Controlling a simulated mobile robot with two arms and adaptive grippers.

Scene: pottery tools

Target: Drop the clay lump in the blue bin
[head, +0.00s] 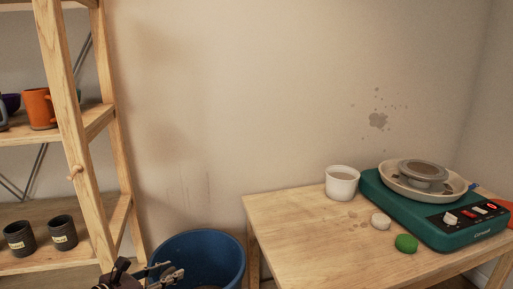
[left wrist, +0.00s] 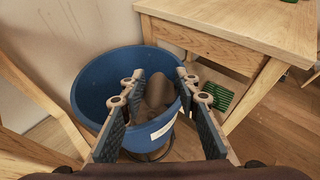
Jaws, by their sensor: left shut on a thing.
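The blue bin (head: 212,248) stands on the floor between the shelf and the table, open at the top. In the left wrist view the blue bin (left wrist: 92,86) is below and beyond my fingers, with a white label on its side. My left gripper (head: 168,271) is at the bin's left front rim in the head view. In the left wrist view my left gripper (left wrist: 160,76) is shut on the brown-grey clay lump (left wrist: 157,92), which shows between the fingertips against the bin's opening. The lump cannot be made out in the head view. My right gripper is not in view.
A wooden table (head: 300,225) right of the bin holds a white cup (head: 342,182), a green pottery wheel (head: 440,222), a white piece and a green piece. A wooden shelf (head: 90,130) with mugs stands at the left. A green grate-like thing (left wrist: 217,97) lies below the table.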

